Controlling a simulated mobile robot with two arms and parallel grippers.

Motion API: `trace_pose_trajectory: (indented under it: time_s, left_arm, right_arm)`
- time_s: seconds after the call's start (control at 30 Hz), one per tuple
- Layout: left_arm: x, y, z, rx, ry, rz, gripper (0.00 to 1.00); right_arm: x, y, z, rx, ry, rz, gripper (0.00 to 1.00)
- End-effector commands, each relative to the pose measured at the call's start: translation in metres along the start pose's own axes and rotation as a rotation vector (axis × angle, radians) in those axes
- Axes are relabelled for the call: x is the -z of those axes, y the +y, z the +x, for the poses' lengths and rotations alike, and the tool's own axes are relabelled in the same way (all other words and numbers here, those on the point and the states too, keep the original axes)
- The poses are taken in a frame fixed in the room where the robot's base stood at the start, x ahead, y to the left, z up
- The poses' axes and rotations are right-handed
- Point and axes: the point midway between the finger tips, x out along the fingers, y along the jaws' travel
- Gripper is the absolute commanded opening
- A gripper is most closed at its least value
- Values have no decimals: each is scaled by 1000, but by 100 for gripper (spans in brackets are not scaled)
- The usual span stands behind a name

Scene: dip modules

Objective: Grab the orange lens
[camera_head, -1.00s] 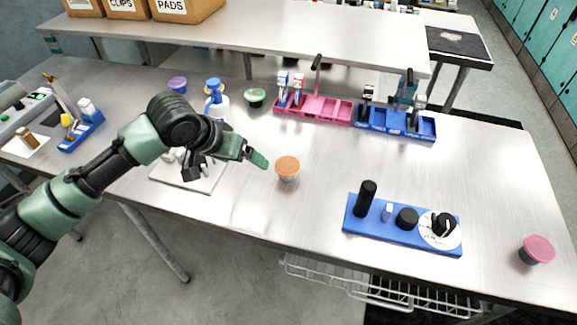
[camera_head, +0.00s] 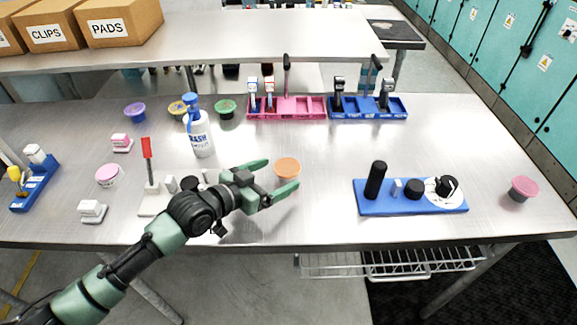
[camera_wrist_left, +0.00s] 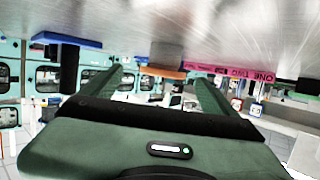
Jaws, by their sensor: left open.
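The orange lens (camera_head: 287,169) is a small round cup with an orange top, standing on the steel table near its middle. My left gripper (camera_head: 280,178) is open, with its green fingers apart and pointing right toward the lens. The lens sits at the finger tips, seemingly between them; I cannot tell whether either finger touches it. In the left wrist view the picture is upside down, and the orange lens (camera_wrist_left: 168,73) shows ahead between the two fingers (camera_wrist_left: 160,88). My right gripper is not in view.
A blue board (camera_head: 412,204) with black knobs lies to the right. A pink tray (camera_head: 310,114) and a blue tray (camera_head: 390,115) stand behind. A white wash bottle (camera_head: 200,135) stands left of the lens. A pink-topped cup (camera_head: 523,188) is at far right.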

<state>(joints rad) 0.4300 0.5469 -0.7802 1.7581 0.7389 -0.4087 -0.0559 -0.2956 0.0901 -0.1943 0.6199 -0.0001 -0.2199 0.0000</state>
Motion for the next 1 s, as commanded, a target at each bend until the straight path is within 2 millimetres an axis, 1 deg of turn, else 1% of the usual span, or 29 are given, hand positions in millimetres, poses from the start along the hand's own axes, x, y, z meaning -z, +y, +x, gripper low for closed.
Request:
trace_pose_trajectory:
  time_s: [0.03, 0.13, 0.2, 0.3, 0.43, 0.57, 0.6, 0.67, 0.7, 0.8, 1.0]
  left_arm:
    - [4, -2, 7, 1, 0, -1, 89]
    - [4, -4, 21, 1, -1, 0, 89]
    - [3, -3, 31, 0, 1, -1, 89]
    - [2, -3, 39, -1, 0, -1, 89]
    - [1, -3, 41, 0, -1, 1, 89]
    - [0, -3, 41, 0, -1, 0, 89]
    - [0, -3, 41, 0, -1, 0, 78]
    - [0, -3, 41, 0, -1, 0, 61]
    - [0, -3, 41, 0, -1, 0, 50]
    - [0, -3, 41, 0, -1, 0, 24]
    - [1, -3, 41, 0, -1, 0, 24]
  right_arm:
    - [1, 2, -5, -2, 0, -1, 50]
    - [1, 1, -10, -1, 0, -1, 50]
    - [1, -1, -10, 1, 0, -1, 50]
    - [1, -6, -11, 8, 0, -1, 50]
    - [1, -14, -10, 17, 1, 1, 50]
    - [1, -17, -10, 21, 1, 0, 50]
    - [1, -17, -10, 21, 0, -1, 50]
    - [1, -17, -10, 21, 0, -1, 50]
    - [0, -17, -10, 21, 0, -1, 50]
    - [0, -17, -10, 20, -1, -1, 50]
    - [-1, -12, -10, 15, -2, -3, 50]
